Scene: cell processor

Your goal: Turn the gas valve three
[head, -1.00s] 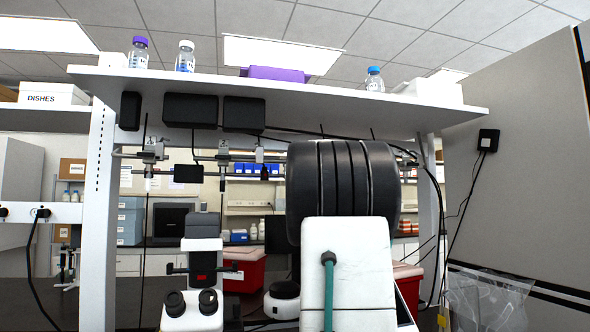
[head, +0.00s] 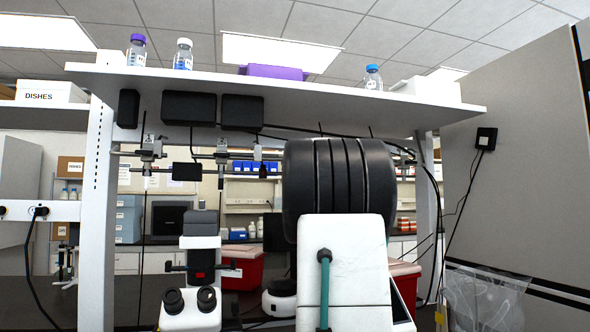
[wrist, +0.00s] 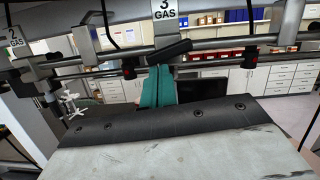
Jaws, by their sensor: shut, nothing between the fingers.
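In the wrist view, a white tag reading "3 GAS" (wrist: 165,8) is at the top middle. Below it, a black valve handle (wrist: 172,50) lies slightly tilted, its right end higher, in front of the metal pipes. My gripper (wrist: 159,70) has teal fingers that are shut and empty. Their tips appear just below the handle; whether they touch it is unclear. In the head view, my arm hides the gripper, and I cannot read any gas tag.
A "2 GAS" tag (wrist: 16,38) is at the wrist view's left. In the head view, pipes with fittings (head: 222,155) hang under a white shelf (head: 330,93) bearing bottles. A microscope (head: 198,265) stands left of my arm; a grey panel (head: 520,180) is at right.

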